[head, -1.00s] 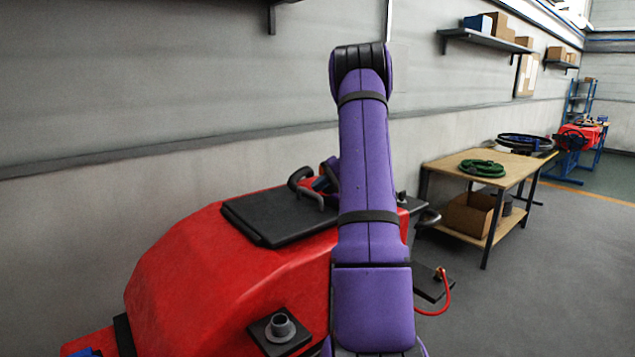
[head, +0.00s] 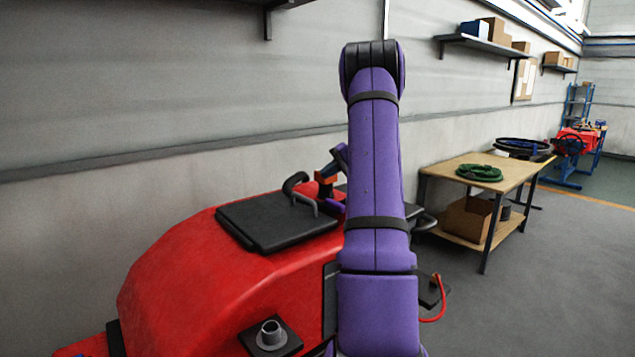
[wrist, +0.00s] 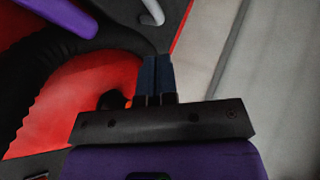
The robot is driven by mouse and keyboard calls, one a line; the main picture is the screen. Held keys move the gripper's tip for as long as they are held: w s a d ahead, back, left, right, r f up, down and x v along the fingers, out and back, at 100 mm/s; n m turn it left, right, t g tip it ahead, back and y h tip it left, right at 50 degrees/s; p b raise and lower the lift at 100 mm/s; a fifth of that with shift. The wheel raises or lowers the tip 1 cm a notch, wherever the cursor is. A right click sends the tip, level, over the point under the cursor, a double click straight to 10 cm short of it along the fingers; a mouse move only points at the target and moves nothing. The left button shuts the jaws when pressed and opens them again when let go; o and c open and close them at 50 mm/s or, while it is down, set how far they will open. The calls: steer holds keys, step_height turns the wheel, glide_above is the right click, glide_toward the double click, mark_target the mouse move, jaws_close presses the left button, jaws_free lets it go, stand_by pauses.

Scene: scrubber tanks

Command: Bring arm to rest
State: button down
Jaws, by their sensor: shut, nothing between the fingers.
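My arm, in purple covers, rises through the middle of the head view and bends at a black joint near the top. My gripper (wrist: 156,72) shows in the wrist view with its two dark blue fingers together and nothing between them. In the head view its end is mostly hidden behind my arm; a blue and orange part shows beside the arm, above the machine. The red scrubber machine (head: 190,280) stands below, with a black lid (head: 275,222) on top. In the wrist view the machine's red body (wrist: 120,75) and a black ribbed hose (wrist: 60,65) lie beyond the fingers.
A wooden workbench (head: 515,168) with a coiled green hose (head: 479,172) and a cardboard box (head: 468,218) underneath stands at the right. A grey wall runs behind the machine, with shelves (head: 478,42) higher up. The grey floor (head: 560,270) at the right is clear.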

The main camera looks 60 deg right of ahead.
steer(key=shift+d+f+v, duration=0.1)
steer(key=shift+f+v, duration=0.05)
steer(key=shift+v, duration=0.65)
steer(key=shift+d+f+v, duration=0.1)
steer(key=shift+f+v, duration=0.05)
steer(key=shift+v, duration=0.65)
steer(key=shift+d+f+v, duration=0.1)
steer(key=shift+f+v, duration=0.05)
steer(key=shift+v, duration=0.7)
steer(key=shift+a, duration=0.1)
